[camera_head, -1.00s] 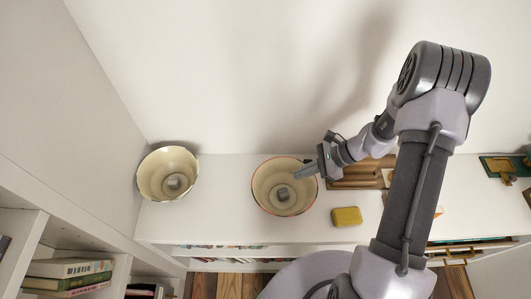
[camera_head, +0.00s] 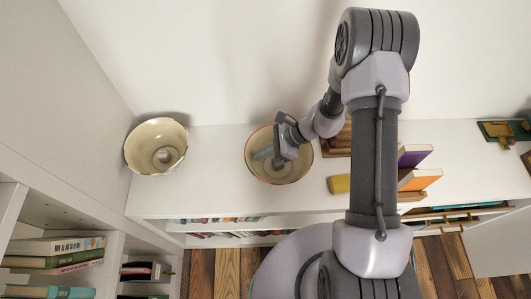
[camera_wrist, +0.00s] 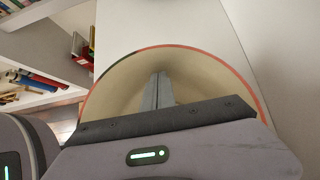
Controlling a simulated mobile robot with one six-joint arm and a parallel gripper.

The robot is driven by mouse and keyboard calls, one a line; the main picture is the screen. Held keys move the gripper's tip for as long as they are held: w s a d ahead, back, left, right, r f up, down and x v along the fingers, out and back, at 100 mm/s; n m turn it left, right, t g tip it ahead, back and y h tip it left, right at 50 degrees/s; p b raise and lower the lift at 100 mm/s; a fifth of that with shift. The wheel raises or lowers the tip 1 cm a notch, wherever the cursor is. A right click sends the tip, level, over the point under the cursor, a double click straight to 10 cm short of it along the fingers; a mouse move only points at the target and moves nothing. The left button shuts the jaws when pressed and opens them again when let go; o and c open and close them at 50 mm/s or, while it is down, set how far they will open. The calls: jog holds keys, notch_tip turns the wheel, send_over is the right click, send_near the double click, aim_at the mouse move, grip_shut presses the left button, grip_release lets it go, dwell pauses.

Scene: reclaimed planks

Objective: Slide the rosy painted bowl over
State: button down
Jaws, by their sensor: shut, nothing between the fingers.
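The bowl with the rosy painted rim (camera_head: 292,172) stands upright on the white shelf top in the head view, cream inside. My gripper (camera_head: 262,153) is over the bowl from the right, its fingers shut and empty. In the wrist view the closed fingers (camera_wrist: 158,90) point into the bowl (camera_wrist: 118,92), whose red rim arcs around them. I cannot tell whether the fingertips touch its inner wall. The gripper body hides the bowl's near part in the wrist view.
A second cream bowl (camera_head: 138,150) stands left, near the side wall, with clear shelf top between. A yellow block (camera_head: 340,184), a brown wooden object (camera_head: 334,142) and books (camera_head: 418,180) are to the right. The shelf's front edge (camera_head: 215,212) is close below the bowl.

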jog(key=a+b, duration=0.1)
jog(key=a, duration=0.4)
jog(key=a+b, duration=0.1)
jog(key=a, duration=0.5)
jog(key=a+b, duration=0.2)
jog(key=a, duration=0.4)
jog(key=shift+w, duration=0.3)
